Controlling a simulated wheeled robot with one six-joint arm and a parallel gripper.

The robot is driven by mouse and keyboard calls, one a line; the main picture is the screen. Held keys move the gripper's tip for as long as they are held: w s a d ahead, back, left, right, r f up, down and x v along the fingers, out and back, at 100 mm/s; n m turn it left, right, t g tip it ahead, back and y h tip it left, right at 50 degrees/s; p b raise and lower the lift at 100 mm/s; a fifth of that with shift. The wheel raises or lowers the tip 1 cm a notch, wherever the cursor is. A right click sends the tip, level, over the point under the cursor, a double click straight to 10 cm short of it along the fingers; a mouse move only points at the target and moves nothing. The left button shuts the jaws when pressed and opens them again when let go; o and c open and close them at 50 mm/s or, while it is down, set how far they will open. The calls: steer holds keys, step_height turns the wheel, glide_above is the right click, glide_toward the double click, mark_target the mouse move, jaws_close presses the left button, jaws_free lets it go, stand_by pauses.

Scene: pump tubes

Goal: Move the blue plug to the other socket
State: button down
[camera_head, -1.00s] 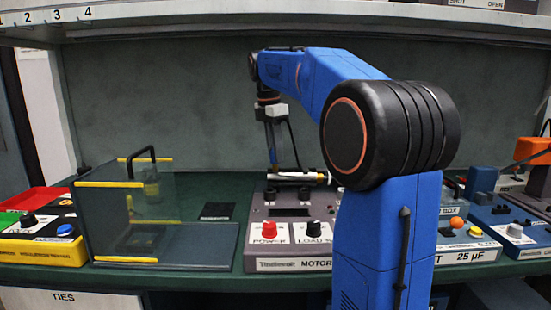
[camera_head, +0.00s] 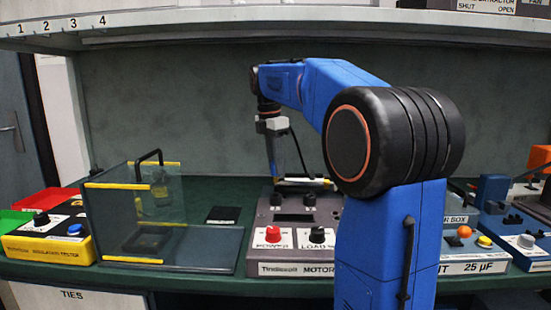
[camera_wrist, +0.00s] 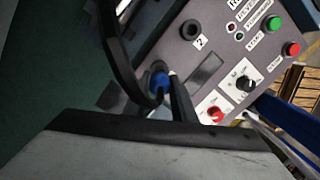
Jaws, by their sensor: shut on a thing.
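My gripper (camera_wrist: 166,98) is shut on the blue plug (camera_wrist: 160,81) in the wrist view. A black curved cable-like part passes close to it on the left. An open round black socket (camera_wrist: 190,29) with a label beside it sits on the grey motor panel (camera_wrist: 218,60), beyond the plug. Whether the plug is seated or lifted clear I cannot tell.
The motor unit carries a red power knob (camera_head: 272,234) and a black load knob (camera_head: 317,235). A clear guard box (camera_head: 115,225) with yellow edges stands at left, beside a yellow tester (camera_head: 45,250). Other boxes crowd the right. A shelf (camera_head: 230,35) overhangs the bench.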

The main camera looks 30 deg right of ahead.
mark_target(276, 181)
steer(key=shift+f, duration=1.65)
steer(key=shift+f, duration=1.85)
stand_by(0.4)
steer(key=c, duration=1.4)
jaws_free()
steer(key=shift+f, duration=0.1)
steer(key=r, duration=0.5)
steer(key=a+r, duration=0.1)
steer(key=r, duration=0.5)
steer(key=a+r, duration=0.1)
steer(key=r, duration=0.5)
steer(key=shift+w+r, duration=0.1)
steer(key=shift+r, duration=0.05)
